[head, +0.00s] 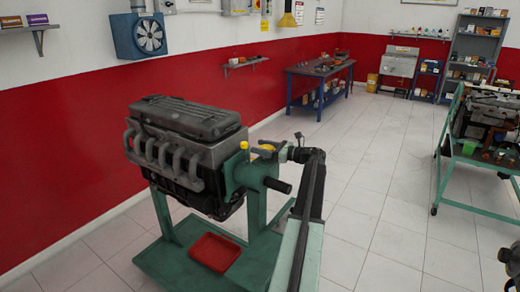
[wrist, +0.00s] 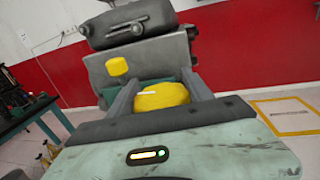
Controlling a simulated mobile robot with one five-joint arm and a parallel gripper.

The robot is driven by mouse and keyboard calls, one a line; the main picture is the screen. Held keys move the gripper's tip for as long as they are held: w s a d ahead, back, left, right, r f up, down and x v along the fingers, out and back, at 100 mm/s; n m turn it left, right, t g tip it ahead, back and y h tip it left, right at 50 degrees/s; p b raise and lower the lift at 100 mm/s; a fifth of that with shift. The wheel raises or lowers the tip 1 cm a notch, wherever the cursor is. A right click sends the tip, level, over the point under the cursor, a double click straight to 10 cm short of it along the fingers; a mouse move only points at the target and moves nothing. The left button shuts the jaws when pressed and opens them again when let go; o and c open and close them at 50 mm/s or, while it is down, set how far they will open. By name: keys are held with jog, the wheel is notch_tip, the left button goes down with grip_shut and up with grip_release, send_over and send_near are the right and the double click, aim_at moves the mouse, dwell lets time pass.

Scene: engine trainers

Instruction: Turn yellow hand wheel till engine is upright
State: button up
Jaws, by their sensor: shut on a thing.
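The grey engine (head: 183,150) hangs on a green stand (head: 258,215) with its dark cover on top. It looks close to upright in the head view; any small tilt is hard to judge. The yellow hand wheel (wrist: 162,97) sits between the two fingers of my gripper (wrist: 160,86), which is shut on it. In the head view the wheel (head: 265,148) is mostly hidden by my gripper (head: 276,150). A small yellow knob (wrist: 117,67) stands on the stand's head, left of the wheel, and also shows in the head view (head: 244,145).
A red tray (head: 215,252) lies on the stand's base. A black handle (head: 278,186) sticks out below my gripper. A blue workbench (head: 320,82) is at the back wall, and a green cart (head: 475,165) stands at the right. The floor between is clear.

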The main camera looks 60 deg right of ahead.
jog(key=shift+w+a+f+y, duration=0.1)
jog(key=shift+a+y, duration=0.05)
jog(key=shift+y, duration=0.15)
jog(key=o, duration=1.4)
jog(key=shift+w+f, duration=0.1)
jog(key=shift+w, duration=0.05)
jog(key=s, duration=0.2)
jog(key=s+d, duration=0.1)
jog(key=s, duration=0.4)
jog(key=shift+s+d, duration=0.25)
jog(key=shift+s, duration=0.15)
